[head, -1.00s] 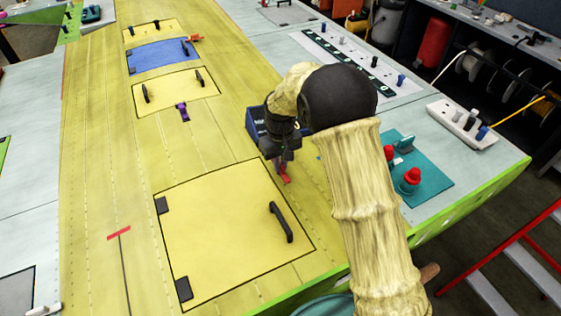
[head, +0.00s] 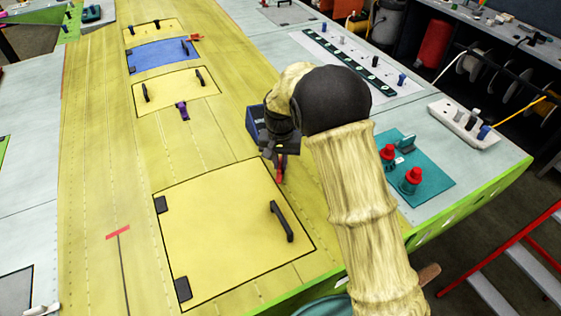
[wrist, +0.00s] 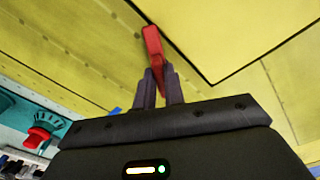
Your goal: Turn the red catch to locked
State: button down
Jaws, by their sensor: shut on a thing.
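The red catch (head: 281,172) is at the upper right edge of the large yellow panel (head: 225,240). My gripper (head: 279,155) is over it, and its fingers hide part of the catch in the head view. In the wrist view the red catch (wrist: 153,45) extends out beyond the two dark fingertips of my gripper (wrist: 160,82), which are closed on its near part. In the head view the visible end of the catch points nearly straight down the picture, close beside the panel's edge.
A blue box (head: 256,124) stands just behind my gripper. A teal plate with red knobs (head: 412,178) lies to the right of my arm. A purple catch (head: 183,111) and an orange-red catch (head: 192,38) sit by panels farther up.

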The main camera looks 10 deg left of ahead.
aim_at(280, 162)
jog(key=m, duration=0.5)
jog(key=shift+r+m, duration=0.1)
jog(key=shift+m, duration=0.2)
jog(key=m+p, duration=0.1)
jog(key=m, duration=0.4)
jog(key=shift+w+a+m, duration=0.1)
jog(key=shift+w+m, duration=0.05)
jog(key=shift+m, duration=0.25)
jog(key=c, duration=1.5)
grip_release()
notch_tip(280, 162, up, 17)
jog(key=b, duration=0.3)
jog(key=shift+r+b, duration=0.2)
jog(key=shift+b, duration=0.1)
